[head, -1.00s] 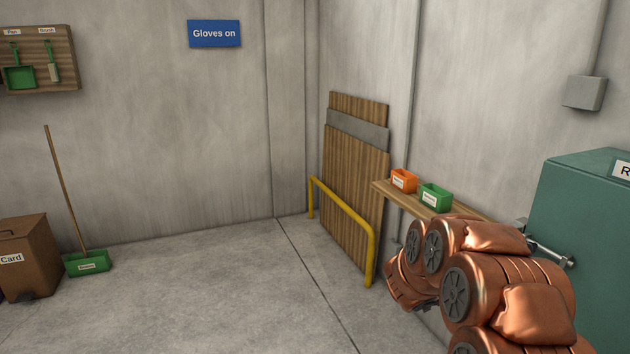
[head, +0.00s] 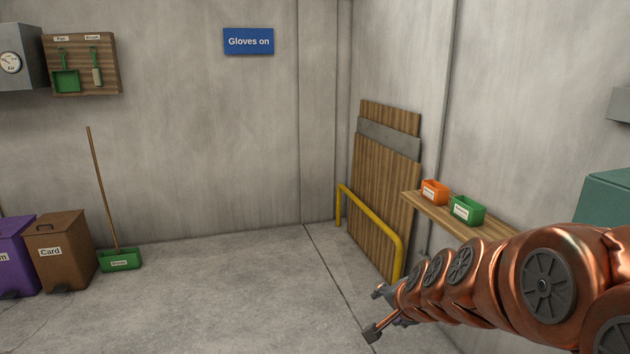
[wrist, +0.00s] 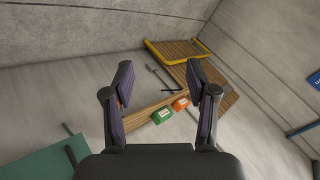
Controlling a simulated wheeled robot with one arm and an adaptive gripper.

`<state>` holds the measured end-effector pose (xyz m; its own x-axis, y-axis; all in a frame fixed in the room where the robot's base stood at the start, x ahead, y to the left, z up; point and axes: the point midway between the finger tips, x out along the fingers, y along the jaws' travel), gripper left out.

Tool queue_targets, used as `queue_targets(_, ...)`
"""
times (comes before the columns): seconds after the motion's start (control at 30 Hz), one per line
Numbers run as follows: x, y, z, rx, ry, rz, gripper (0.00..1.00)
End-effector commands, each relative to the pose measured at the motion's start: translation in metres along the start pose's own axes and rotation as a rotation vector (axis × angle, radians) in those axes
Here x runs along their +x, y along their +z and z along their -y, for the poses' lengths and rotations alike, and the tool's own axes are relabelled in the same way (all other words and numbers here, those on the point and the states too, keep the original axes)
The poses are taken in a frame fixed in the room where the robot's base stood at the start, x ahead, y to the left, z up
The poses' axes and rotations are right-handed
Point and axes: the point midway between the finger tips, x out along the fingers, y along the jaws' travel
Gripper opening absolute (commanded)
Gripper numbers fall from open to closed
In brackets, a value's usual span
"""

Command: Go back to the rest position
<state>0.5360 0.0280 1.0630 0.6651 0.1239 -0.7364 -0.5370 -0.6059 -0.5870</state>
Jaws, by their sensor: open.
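My gripper (head: 378,312) is at the end of my copper-coloured arm, low at the right of the head view, over the floor near the yellow rail. In the wrist view my gripper (wrist: 162,88) has its two dark fingers wide apart with nothing between them. Beyond the fingers, the wrist view shows a wooden shelf with a green bin (wrist: 163,116) and an orange bin (wrist: 180,103), both apart from the fingers.
The wooden shelf (head: 425,208) on the right wall is close to my arm. A yellow rail (head: 370,222) guards leaning boards (head: 378,180). A teal cabinet (head: 606,205) stands at the right edge. A brown Card bin (head: 62,258) and broom stand left. The middle floor is clear.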

Motion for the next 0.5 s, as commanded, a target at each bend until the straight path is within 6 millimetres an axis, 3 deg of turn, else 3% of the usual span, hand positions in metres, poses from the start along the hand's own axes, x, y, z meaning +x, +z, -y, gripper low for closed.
queue_targets(0.2, -0.051, 0.077, -0.051, -0.295, 0.129, 0.247, 0.57)
queue_targets(0.5, -0.142, 0.147, -0.156, -0.642, 0.356, 0.572, 0.57)
